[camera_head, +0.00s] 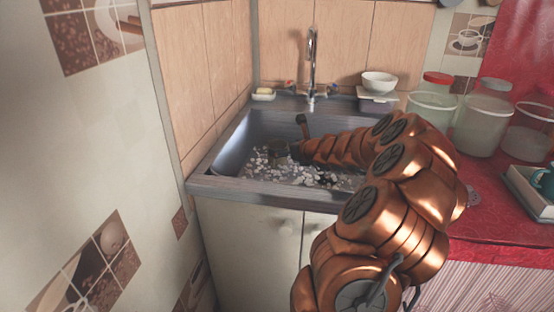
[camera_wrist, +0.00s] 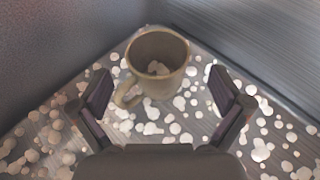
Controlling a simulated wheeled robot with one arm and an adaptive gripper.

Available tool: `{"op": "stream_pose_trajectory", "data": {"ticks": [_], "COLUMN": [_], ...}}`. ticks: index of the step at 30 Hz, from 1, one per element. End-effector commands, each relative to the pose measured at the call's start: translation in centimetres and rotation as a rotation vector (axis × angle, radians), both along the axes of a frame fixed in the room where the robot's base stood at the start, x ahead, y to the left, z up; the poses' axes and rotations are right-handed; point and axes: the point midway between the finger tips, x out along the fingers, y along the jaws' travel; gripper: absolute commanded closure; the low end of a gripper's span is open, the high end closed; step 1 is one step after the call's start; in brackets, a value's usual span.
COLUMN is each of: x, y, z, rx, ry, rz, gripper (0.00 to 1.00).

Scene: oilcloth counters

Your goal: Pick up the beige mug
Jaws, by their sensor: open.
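The beige mug (camera_wrist: 158,72) stands upright in the sink, near a corner, with its open top showing and its handle towards the lower left in the wrist view. White spots or bits show inside it. My gripper (camera_wrist: 162,92) is open and empty, with its two dark fingers spread left and right below the mug in the picture. The mug lies ahead, roughly between the lines of the fingers, and no contact shows. In the head view my arm reaches into the sink, and I cannot clearly make out the mug there.
The metal sink (camera_head: 225,186) has steep walls close around the mug and white spots across its floor. A tap (camera_head: 312,65) rises at the back. A white bowl (camera_head: 379,82) stands behind right. Glass jars (camera_head: 482,124) and a tray (camera_head: 527,193) occupy the red counter (camera_head: 484,222).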

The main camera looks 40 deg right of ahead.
Motion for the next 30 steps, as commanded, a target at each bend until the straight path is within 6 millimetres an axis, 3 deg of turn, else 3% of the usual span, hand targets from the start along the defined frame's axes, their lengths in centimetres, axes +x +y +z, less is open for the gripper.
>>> {"op": "stream_pose_trajectory", "data": {"ticks": [9, 19, 30], "x": [3.6, 4.0, 4.0], "y": [-0.5, -0.5, -0.5], "z": [-1.8, -1.7, -1.8], "rx": [0.000, 0.000, 0.001], "ry": [0.004, 0.002, 0.002], "rz": [0.000, 0.000, 0.001], "gripper": [0.00, 0.00, 0.38]}}
